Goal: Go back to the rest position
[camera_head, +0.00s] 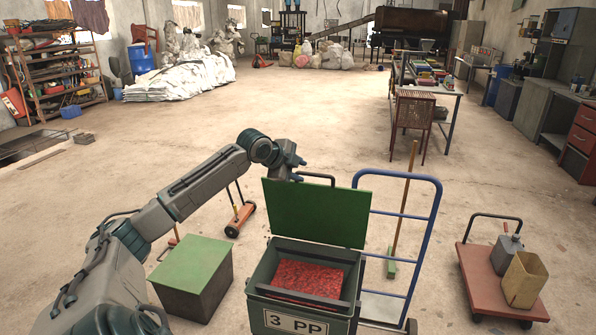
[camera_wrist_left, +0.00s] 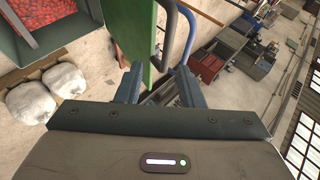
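My left arm reaches from the left to the raised green lid (camera_head: 318,212) of a box marked 3 PP (camera_head: 296,323). My left gripper (camera_head: 297,175) is at the lid's upper left edge, beside its dark handle (camera_head: 318,176). In the left wrist view the two fingers of the gripper (camera_wrist_left: 160,88) are spread apart. The edge of the green lid (camera_wrist_left: 140,35) and the grey handle (camera_wrist_left: 165,45) show just beyond them; I cannot tell if they touch. The box holds red granules (camera_head: 308,278). My right gripper is not in view.
A blue hand trolley (camera_head: 436,235) stands right behind the box, with a green-headed broom (camera_head: 391,268) by it. A closed green-lidded box (camera_head: 193,265) is left. A red cart (camera_head: 482,285) with two containers is right. Floor beyond is mostly clear.

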